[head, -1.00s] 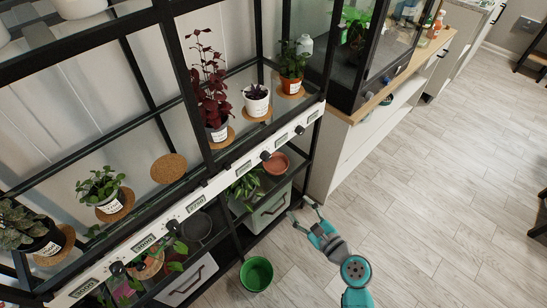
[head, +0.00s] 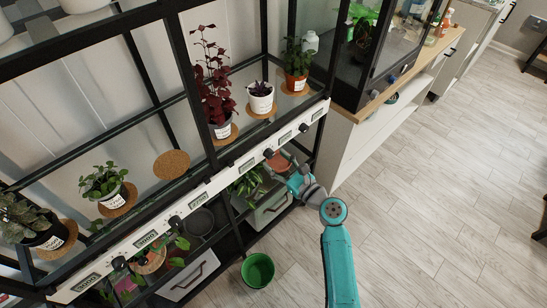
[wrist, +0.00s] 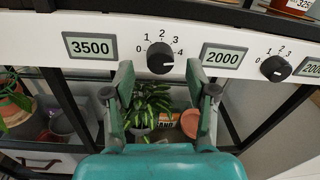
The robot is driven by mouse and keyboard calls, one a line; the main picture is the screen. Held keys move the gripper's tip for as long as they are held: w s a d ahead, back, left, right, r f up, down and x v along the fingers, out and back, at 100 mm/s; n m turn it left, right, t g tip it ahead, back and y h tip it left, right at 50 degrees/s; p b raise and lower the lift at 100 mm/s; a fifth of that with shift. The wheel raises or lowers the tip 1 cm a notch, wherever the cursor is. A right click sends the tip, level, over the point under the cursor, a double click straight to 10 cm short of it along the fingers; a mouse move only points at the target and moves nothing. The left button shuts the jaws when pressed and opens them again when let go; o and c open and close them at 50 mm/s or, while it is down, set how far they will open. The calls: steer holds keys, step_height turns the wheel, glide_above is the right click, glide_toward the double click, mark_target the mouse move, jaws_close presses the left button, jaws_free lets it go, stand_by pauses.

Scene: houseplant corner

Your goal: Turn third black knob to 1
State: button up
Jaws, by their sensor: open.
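The third black knob from the left (head: 268,154) sits on the white control strip of the shelf in the head view. In the wrist view, a black knob (wrist: 160,58) with a 0 to 4 scale sits between the displays 3500 (wrist: 90,46) and 2000 (wrist: 222,57). Its white mark appears to point right, near 4. My gripper (wrist: 159,76) is open, with one finger at each side just below this knob and nothing between them. In the head view my gripper (head: 283,168) is close to the strip by the third knob. Contact is not visible.
Another black knob (wrist: 276,68) is to the right. Potted plants on cork mats stand above the strip, including a red-leaved one (head: 213,85). A leafy plant (wrist: 150,105) is below. A green pot (head: 257,270) stands on the open floor.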

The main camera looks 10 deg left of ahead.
steer(key=shift+x, duration=1)
jaws_close()
